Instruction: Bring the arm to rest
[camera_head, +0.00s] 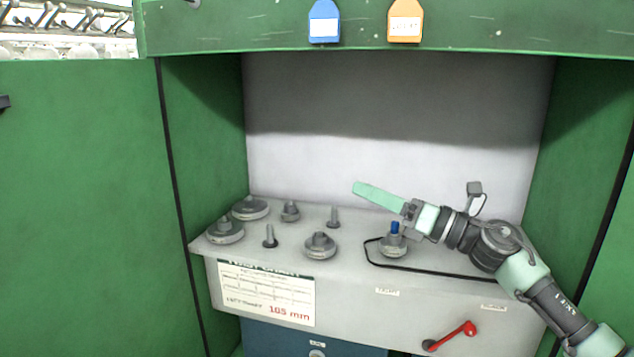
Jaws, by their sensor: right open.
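My right arm comes in from the lower right, and its gripper (362,189) points left above the grey bench top (345,216). I see its pale green fingers nearly edge-on; the gripper is open, with nothing visible between the fingers. It is apart from the grey piece with a blue top (392,244), which stands below and to its right, inside a black outline. My left gripper is not in view.
Several grey metal pieces, such as a round one (320,244) and a slim one (270,237), stand on the bench's left and middle. Green walls (200,140) enclose both sides. A red-handled lever (455,334) is on the front. Space above the bench is clear left of the gripper.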

